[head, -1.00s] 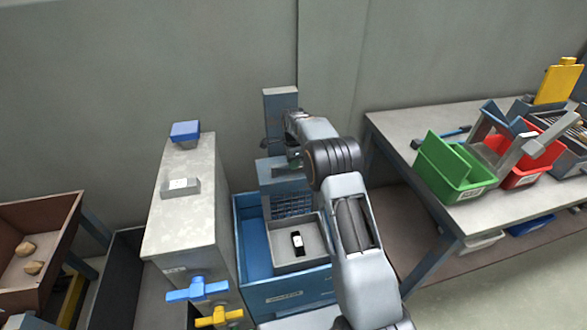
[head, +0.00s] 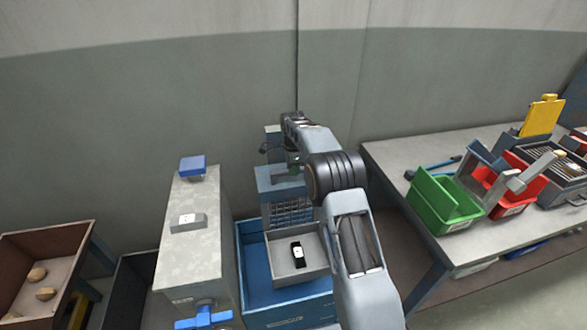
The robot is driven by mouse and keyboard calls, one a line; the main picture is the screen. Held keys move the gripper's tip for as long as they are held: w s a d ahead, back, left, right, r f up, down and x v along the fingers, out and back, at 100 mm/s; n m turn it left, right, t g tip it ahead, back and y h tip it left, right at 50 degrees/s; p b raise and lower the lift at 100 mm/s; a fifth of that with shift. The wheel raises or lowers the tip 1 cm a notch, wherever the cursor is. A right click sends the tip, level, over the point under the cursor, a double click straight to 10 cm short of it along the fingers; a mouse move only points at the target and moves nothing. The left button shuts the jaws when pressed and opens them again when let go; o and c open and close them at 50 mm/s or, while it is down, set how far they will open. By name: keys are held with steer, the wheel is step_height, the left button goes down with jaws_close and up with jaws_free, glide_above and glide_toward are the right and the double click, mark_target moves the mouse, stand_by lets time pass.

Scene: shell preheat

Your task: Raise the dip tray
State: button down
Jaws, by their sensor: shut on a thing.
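The dip tray (head: 316,276) is a grey, square open tray with a mesh back (head: 290,212) and a blue-grey upright panel (head: 277,181) behind it. It sits level at the mouth of the blue tank (head: 250,272), within its walls. A black item with a white label lies in the tray (head: 298,254). My gripper (head: 287,172) is at the top of the upright panel and shut on the tray's upper part. My arm hides part of the fingers and the right side of the tray and tank.
Left of the tank stands a tall grey cabinet (head: 192,245) with a blue valve handle (head: 203,317). A brown bin (head: 62,250) is at far left. The right bench (head: 405,165) carries green (head: 440,205) and red bins (head: 525,180). A wall stands close behind.

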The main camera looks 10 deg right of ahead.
steer(key=shift+w+r, duration=0.15)
steer(key=shift+r, duration=0.25)
steer(key=c, duration=1.3)
jaws_free()
steer(key=shift+r, duration=0.1)
steer(key=shift+o, duration=1.3)
steer(key=shift+f, duration=0.2)
step_height(320, 180, up, 14)
steer(key=p, duration=0.1)
steer(key=shift+f, duration=0.1)
